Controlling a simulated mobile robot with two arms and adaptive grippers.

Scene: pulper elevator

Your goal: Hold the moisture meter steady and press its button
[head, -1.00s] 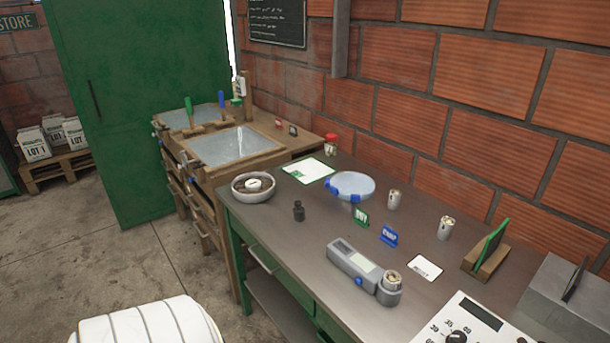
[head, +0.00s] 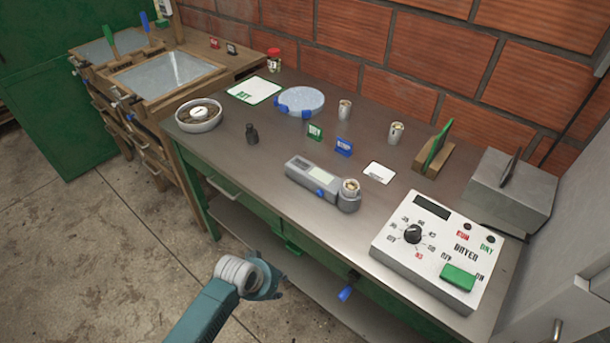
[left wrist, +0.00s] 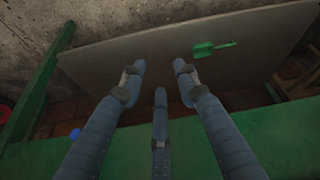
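The grey moisture meter (head: 306,174) lies flat on the metal-topped table. It has a pale display, a blue button (head: 320,193) on its front side, and a round cup (head: 349,198) filled with beans at its right end. My left gripper (head: 270,284) is low in front of the table, below and to the left of the meter, touching nothing that I can see. In the left wrist view its fingers (left wrist: 159,72) are spread with nothing between them, and the meter is out of that view. My right gripper does not show.
On the table (head: 240,165) are a dryer panel (head: 440,245), a white card (head: 379,172), small green and blue signs, cans, a dark weight (head: 251,134) and a bowl (head: 199,125).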

